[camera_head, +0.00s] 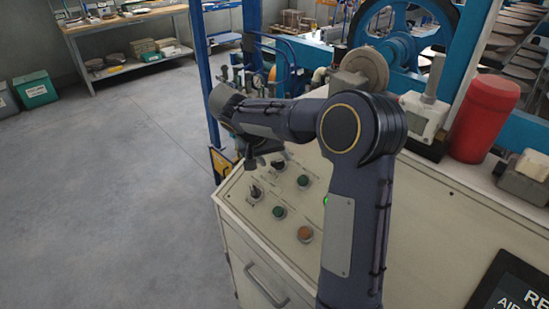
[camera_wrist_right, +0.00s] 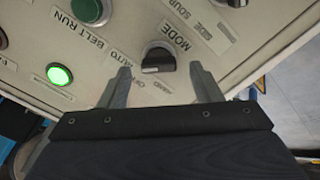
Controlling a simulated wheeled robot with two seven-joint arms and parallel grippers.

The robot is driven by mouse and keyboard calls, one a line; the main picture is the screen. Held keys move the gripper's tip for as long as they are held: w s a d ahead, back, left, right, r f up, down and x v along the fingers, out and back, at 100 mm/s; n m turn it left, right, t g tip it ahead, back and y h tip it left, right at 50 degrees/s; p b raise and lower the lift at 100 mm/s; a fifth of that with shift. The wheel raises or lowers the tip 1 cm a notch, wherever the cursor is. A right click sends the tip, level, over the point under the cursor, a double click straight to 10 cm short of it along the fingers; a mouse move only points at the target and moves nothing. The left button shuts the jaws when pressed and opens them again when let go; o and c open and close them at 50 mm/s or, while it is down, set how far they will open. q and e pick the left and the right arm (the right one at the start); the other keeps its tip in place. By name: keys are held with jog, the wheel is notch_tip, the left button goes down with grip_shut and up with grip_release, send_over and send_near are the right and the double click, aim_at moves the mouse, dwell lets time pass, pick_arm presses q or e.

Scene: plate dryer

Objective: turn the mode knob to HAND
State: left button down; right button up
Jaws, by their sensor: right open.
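The mode knob (camera_wrist_right: 158,58) is a black rotary knob on a pale panel, under the MODE label in the right wrist view. AUTO, OFF and HAND labels lie near it, partly hidden by my gripper. A pale mark shows on the knob's near side, by OFF; its exact setting is hard to tell. My right gripper (camera_wrist_right: 160,70) is open, one finger on each side of the knob in the picture, with no clear contact. In the head view the right gripper (camera_head: 250,160) hangs over the panel's left part, above a black knob (camera_head: 255,193). My left gripper is not in view.
The panel (camera_head: 240,207) also bears a green BELT RUN button (camera_wrist_right: 90,10), a lit green lamp (camera_wrist_right: 59,75) and an orange button (camera_head: 305,233). A red canister (camera_head: 484,118) and a blue machine frame (camera_head: 203,80) stand behind. The floor at left is clear.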

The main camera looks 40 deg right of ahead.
jog(key=shift+d+f, duration=0.3)
jog(key=shift+f, duration=0.2)
jog(key=c, duration=1)
